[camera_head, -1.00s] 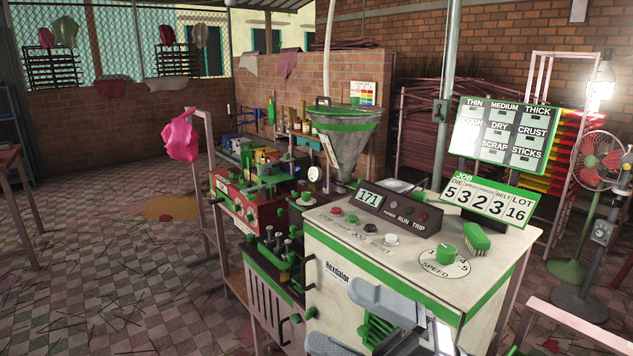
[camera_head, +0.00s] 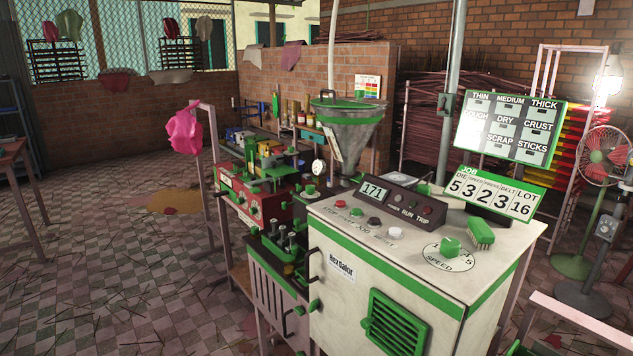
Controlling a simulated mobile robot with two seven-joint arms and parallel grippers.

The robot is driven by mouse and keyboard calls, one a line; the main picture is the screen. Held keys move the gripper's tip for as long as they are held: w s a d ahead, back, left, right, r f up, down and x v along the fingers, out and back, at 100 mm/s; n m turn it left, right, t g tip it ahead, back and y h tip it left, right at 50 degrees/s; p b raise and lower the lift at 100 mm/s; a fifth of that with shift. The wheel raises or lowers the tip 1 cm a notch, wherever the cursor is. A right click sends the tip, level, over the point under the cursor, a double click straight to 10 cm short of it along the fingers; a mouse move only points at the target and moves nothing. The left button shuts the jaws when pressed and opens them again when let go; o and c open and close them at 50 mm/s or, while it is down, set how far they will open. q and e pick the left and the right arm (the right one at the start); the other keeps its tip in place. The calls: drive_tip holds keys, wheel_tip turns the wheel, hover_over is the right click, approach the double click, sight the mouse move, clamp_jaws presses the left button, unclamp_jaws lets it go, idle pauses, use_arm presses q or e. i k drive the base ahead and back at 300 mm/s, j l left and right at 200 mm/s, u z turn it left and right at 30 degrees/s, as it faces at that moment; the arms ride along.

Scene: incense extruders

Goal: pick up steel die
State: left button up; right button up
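Neither of my grippers is in view. No part can be told for certain as the steel die. Several small dark and grey metal posts (camera_head: 284,236) stand upright in a green-edged rack (camera_head: 262,252) on the left side of the white extruder cabinet (camera_head: 345,245). They are too small to tell whether one is the die. A red and green machine (camera_head: 255,203) with a small white dial (camera_head: 318,167) stands behind that rack, below and left of the grey metal hopper (camera_head: 350,130).
On the cabinet top are a control box (camera_head: 400,205) reading 171, a green speed knob (camera_head: 450,245) and a green brush (camera_head: 480,232). A job board (camera_head: 492,195) stands at its back edge. A fan (camera_head: 603,155) is at the right. Tiled floor (camera_head: 110,270) at the left is largely open.

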sight(284, 243)
drive_tip(key=i+j+z, duration=0.35)
drive_tip(key=i+j, duration=0.2)
drive_tip(key=i+j+z, duration=0.2)
drive_tip(key=j, duration=0.3)
drive_tip(key=i+j+z, duration=0.15)
drive_tip(key=i+j, duration=0.15)
drive_tip(key=k, duration=0.5)
drive_tip(key=j+z, duration=0.15)
drive_tip(key=z, duration=0.95)
drive_tip(key=j+z, duration=0.3)
drive_tip(key=z, duration=0.15)
drive_tip(key=j+z, duration=0.25)
drive_tip(key=z, duration=0.25)
drive_tip(key=k, duration=0.05)
